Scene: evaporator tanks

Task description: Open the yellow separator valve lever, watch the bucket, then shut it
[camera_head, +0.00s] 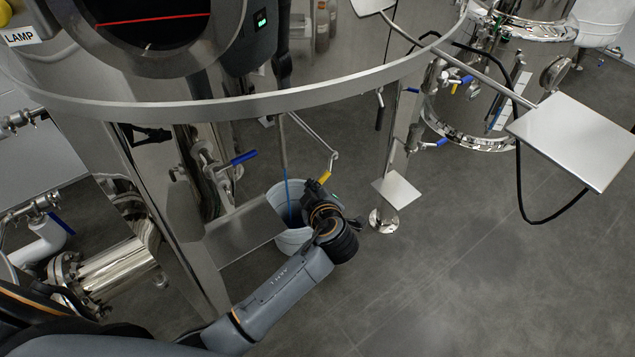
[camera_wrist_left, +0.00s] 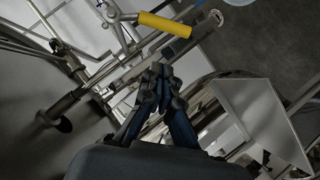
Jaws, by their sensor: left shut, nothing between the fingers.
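The yellow valve lever (camera_head: 325,177) shows in the head view just above my left gripper (camera_head: 316,189), at the end of a thin metal linkage. In the left wrist view the yellow lever (camera_wrist_left: 164,24) lies beyond the shut fingertips of my left gripper (camera_wrist_left: 160,76), with a gap between them in the picture. The fingers hold nothing. The white bucket (camera_head: 290,241) stands on the floor behind my left wrist, which hides part of it. A thin blue line runs down from a pipe into the bucket; I cannot tell whether it is liquid or a tube. The bucket's inside looks dark.
A large steel tank rim (camera_head: 260,107) curves above the work area. Blue-handled valves (camera_head: 243,157) sit on pipes left of the bucket. A flat metal plate (camera_head: 397,190) and a tank leg stand to its right. The grey floor (camera_head: 450,270) at right is open.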

